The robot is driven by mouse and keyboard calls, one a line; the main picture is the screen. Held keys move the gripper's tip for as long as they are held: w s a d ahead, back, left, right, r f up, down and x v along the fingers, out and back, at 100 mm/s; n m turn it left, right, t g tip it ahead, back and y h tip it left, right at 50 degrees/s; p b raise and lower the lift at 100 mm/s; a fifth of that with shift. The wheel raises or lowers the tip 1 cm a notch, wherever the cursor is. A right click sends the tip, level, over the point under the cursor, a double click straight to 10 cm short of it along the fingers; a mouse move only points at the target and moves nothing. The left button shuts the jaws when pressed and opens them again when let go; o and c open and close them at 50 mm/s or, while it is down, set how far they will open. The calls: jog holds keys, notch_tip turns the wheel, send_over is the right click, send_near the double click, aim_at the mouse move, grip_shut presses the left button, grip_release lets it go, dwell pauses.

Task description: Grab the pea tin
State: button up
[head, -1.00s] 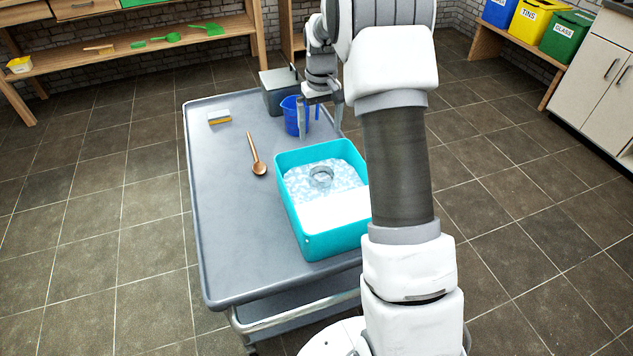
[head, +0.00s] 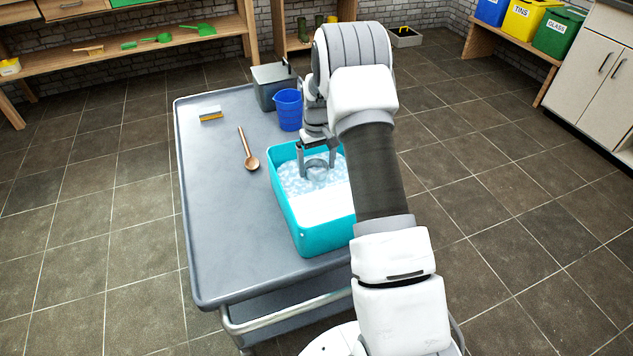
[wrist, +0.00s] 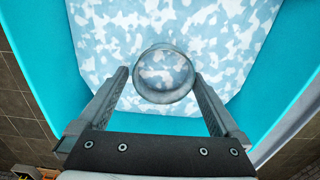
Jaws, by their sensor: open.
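In the head view the tin (head: 317,172) is partly hidden by my gripper (head: 318,160). My gripper is open over the tub. In the wrist view its two fingers (wrist: 163,85) are spread to the left and right of the tin, with gaps on both sides. I cannot tell how deep the fingertips are. No label shows on the tin, so I cannot confirm it is peas.
The tub stands on a grey trolley (head: 215,220). A blue jug (head: 288,110) and a grey bin (head: 268,84) stand behind it. The trolley's left side is mostly clear.

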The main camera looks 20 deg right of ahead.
jog(key=f, duration=0.1)
jog(key=f+b, duration=0.1)
jog(key=f, duration=0.1)
jog(key=f+b, duration=0.1)
jog(key=f, duration=0.1)
jog(key=shift+s+a+f, duration=0.15)
jog(key=shift+s+a, duration=0.05)
jog(key=shift+s, duration=0.1)
jog(key=c, duration=1.3)
